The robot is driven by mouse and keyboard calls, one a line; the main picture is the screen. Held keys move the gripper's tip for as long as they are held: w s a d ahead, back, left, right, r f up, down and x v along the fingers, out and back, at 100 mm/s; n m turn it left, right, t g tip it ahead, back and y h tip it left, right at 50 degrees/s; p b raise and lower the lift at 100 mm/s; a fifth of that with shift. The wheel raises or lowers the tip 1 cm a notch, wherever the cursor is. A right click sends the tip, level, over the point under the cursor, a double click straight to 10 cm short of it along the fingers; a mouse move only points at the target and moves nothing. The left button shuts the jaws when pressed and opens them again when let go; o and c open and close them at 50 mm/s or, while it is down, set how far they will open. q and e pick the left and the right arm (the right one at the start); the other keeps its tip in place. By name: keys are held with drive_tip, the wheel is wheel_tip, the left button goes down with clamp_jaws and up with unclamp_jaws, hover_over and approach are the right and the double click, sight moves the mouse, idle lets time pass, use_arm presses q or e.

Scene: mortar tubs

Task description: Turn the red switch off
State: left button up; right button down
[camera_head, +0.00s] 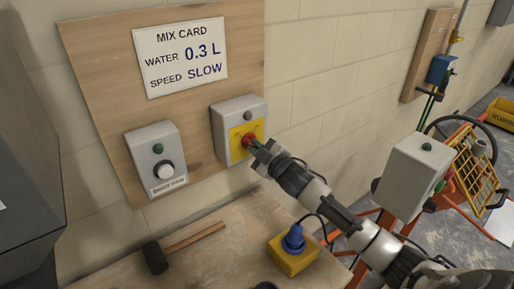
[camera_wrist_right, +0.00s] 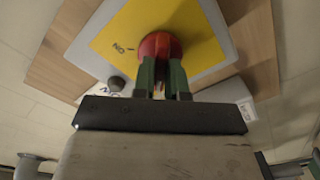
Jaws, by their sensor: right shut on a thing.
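The red switch (camera_head: 248,140) sits on a yellow plate (camera_head: 236,146) on a grey box (camera_head: 219,117) fixed to a wooden board. In the right wrist view the red switch (camera_wrist_right: 160,46) is a round knob in front of the yellow plate (camera_wrist_right: 120,38), with lettering reading "NO" as seen there. My right gripper (camera_head: 256,148) is at the switch, and its green-tipped fingers (camera_wrist_right: 161,80) are shut on the knob. The gripper hides part of the knob and plate, so the switch's setting cannot be told. My left gripper is not in view.
A second grey box (camera_head: 143,141) with a white knob is on the board's left, under a mix card (camera_head: 181,58). Below, a bench (camera_head: 215,248) holds a mallet (camera_head: 155,257) and a yellow box with a blue knob (camera_head: 294,242). An orange-framed machine (camera_head: 462,165) stands at right.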

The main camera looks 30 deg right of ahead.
drive_tip(key=c, duration=1.2)
unclamp_jaws()
drive_tip(key=shift+o, duration=0.2)
drive_tip(key=s+d+b, duration=0.1)
drive_tip(key=s+b, duration=0.2)
drive_tip(key=s, duration=0.7)
drive_tip(key=shift+s+d, duration=0.25)
drive_tip(key=shift+s, duration=0.1)
